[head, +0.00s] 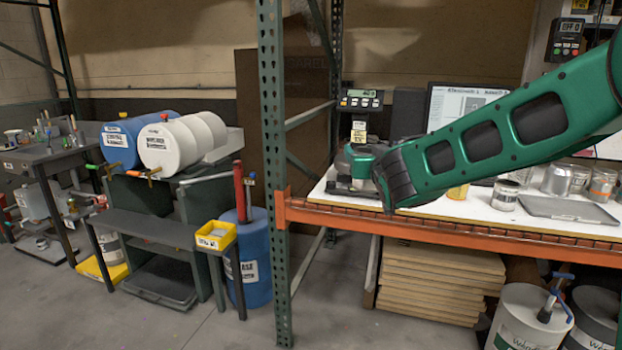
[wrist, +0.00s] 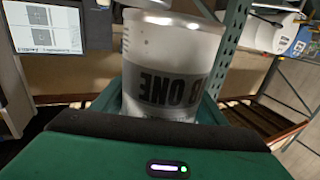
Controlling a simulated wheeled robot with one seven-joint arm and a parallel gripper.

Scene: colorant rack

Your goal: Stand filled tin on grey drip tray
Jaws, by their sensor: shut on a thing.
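My gripper (head: 358,165) is at the left end of the white bench, beside the orange-edged rack post. In the wrist view it is shut on a tin (wrist: 165,62), a pale metallic cylinder with a grey label whose lettering appears upside down in the picture. The tin is mostly hidden in the head view, and I cannot tell whether it touches anything below. A flat grey tray (head: 570,210) lies bare on the bench at the right, well apart from my gripper.
Several small tins, including one with a white label (head: 505,195), stand on the bench left of and behind the tray. A scale display (head: 360,100) is behind my gripper. The green rack post (head: 272,150) rises left of it. A monitor (head: 465,105) stands behind my arm.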

